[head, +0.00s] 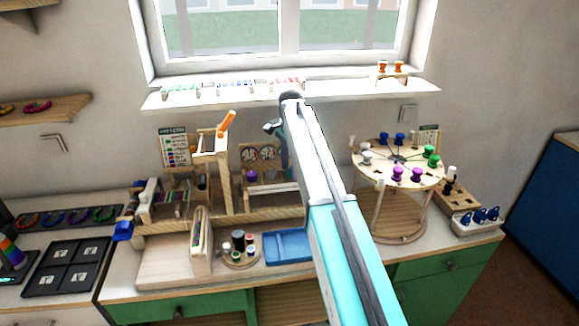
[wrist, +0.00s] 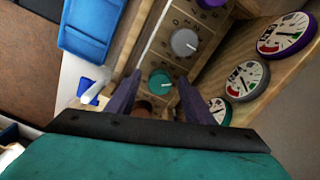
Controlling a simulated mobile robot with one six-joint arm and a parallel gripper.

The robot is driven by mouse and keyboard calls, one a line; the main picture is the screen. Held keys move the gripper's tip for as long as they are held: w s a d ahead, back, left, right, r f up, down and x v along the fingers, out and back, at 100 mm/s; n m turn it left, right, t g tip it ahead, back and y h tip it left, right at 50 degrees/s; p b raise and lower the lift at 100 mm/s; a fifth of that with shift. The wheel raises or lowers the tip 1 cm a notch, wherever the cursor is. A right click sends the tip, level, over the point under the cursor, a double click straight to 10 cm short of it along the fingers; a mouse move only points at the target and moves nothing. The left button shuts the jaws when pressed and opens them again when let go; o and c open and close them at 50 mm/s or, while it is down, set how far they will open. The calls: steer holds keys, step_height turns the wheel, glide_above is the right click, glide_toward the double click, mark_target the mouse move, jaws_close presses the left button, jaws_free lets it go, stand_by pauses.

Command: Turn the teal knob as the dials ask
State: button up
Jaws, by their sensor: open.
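The teal knob (wrist: 160,79) stands on a wooden panel in the wrist view, between and just beyond my open fingertips. My gripper (wrist: 156,90) has a dark finger on each side of it, and nothing is held. A grey knob (wrist: 184,42) and a purple knob (wrist: 211,2) sit further along the same panel. Round dials with coloured rims and needles line up beside the knobs: a purple-rimmed dial (wrist: 286,34), a grey-rimmed dial (wrist: 247,79) and a partly hidden teal-rimmed dial (wrist: 220,110). In the head view my arm hides the teal knob.
A blue tray (head: 289,247) lies on the bench in front of the panel, and it also shows in the wrist view (wrist: 90,28). A round wooden carousel (head: 398,162) with coloured spools stands to the right. A wooden frame with an orange handle (head: 226,124) rises to the left.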

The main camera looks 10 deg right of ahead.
steer(key=shift+f, duration=0.1)
steer(key=c, duration=1.1)
steer(key=shift+o, duration=0.2)
steer(key=shift+m, duration=0.4)
steer(key=m, duration=0.3)
steer(key=shift+w, duration=0.1)
steer(key=shift+m, duration=1.5)
